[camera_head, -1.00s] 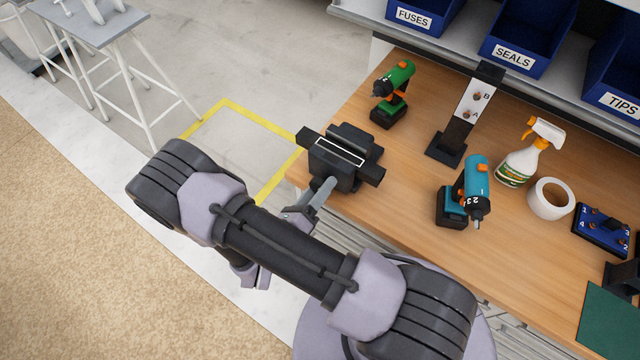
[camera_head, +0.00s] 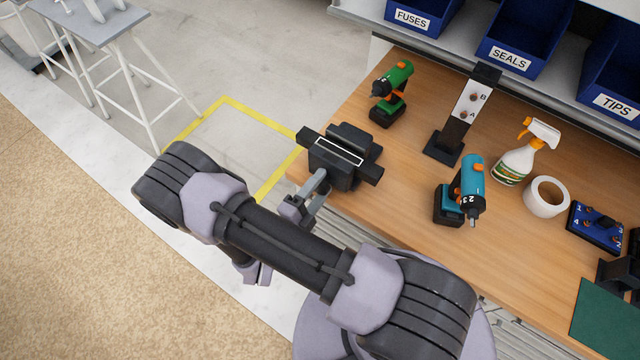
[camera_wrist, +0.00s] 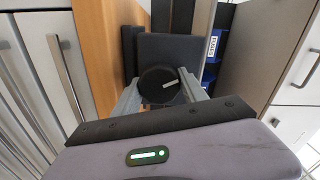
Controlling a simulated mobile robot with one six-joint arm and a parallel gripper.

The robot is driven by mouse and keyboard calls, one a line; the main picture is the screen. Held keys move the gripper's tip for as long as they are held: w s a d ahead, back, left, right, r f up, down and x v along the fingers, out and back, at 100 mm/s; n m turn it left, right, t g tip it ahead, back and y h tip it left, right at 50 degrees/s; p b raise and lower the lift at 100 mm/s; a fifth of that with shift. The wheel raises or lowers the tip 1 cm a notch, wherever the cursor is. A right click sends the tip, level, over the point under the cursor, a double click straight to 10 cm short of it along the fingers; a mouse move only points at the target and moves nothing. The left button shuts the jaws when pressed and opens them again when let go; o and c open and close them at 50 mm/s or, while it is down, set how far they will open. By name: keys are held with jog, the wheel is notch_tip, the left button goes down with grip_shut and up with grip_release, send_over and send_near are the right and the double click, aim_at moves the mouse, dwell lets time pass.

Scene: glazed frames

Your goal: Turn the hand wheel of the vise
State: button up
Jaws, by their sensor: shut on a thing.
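The dark vise (camera_head: 340,162) stands at the left front corner of the wooden bench, with a light outlined strip on its top. Its hand wheel (camera_wrist: 162,86) shows in the wrist view as a round black knob with a pale mark pointing right and slightly up. My gripper (camera_wrist: 165,95) has a finger on each side of the wheel and is shut on it. In the head view my gripper (camera_head: 318,188) is at the vise's front, partly behind my arm, and the wheel is hidden there.
On the bench (camera_head: 400,195) stand a green drill (camera_head: 392,90), a teal drill (camera_head: 465,190), a black stand (camera_head: 462,115), a spray bottle (camera_head: 522,155) and a white roll (camera_head: 546,197). Blue bins (camera_head: 520,40) line the shelf behind.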

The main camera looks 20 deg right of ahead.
jog(key=n, duration=0.4)
jog(key=shift+r, duration=0.15)
jog(key=shift+n+p, duration=0.35)
jog(key=shift+n, duration=1.75)
jog(key=shift+w+n, duration=0.1)
jog(key=shift+n, duration=0.2)
jog(key=o, duration=1.3)
jog(key=shift+d, duration=0.1)
jog(key=shift+o, duration=0.2)
